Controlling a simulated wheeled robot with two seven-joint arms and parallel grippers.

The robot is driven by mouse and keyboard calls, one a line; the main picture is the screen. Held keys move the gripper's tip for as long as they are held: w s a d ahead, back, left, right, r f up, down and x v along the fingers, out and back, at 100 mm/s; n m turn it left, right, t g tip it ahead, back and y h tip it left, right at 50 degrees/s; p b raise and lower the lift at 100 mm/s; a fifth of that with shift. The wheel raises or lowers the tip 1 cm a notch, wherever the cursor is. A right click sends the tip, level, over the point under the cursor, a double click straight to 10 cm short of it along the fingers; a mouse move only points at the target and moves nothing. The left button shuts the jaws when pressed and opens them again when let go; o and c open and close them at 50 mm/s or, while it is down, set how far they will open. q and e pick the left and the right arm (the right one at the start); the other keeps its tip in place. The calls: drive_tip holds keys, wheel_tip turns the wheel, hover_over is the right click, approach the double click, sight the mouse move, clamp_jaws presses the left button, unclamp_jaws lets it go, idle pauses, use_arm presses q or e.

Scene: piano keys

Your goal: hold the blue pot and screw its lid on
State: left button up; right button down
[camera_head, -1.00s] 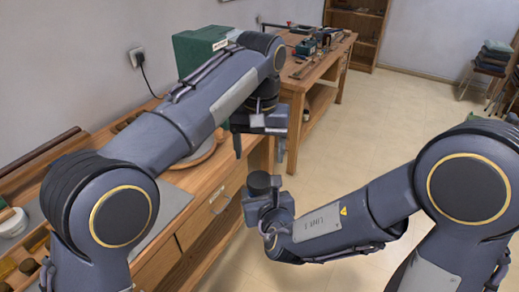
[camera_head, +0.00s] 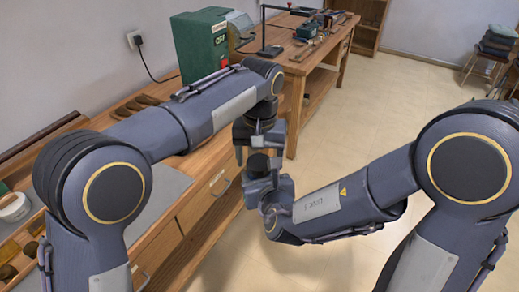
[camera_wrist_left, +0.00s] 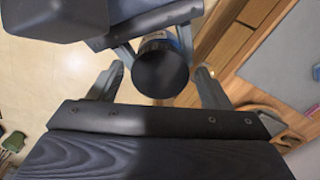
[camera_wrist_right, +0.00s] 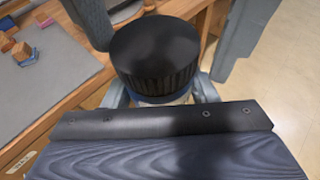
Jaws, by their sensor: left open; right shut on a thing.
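The pot's black ribbed lid (camera_wrist_right: 155,58) sits on top of the pot in the right wrist view, with a blue strip of the pot (camera_wrist_right: 160,98) showing under it. My right gripper (camera_wrist_right: 162,92) is shut on the pot, below the lid. In the left wrist view the lid's round black top (camera_wrist_left: 160,68) lies between the spread fingers of my left gripper (camera_wrist_left: 160,80), which is open and does not touch it. In the head view the left gripper (camera_head: 262,150) hangs just above the lid (camera_head: 258,162). Most of the pot's body is hidden.
A wooden workbench (camera_head: 200,205) with drawers runs along the left, with a grey mat (camera_head: 172,185) on it. A green box (camera_head: 200,48) stands on the bench behind my left arm. A second bench (camera_head: 320,70) is farther back.

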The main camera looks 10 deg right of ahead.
use_arm(q)
drive_tip(key=shift+c, duration=0.2)
drive_tip(key=c, duration=0.9)
drive_tip(key=shift+m, duration=0.9)
drive_tip(key=shift+c, duration=0.2)
drive_tip(key=o, duration=1.1)
drive_tip(key=shift+o, duration=0.2)
wheel_tip(320, 180, up, 12)
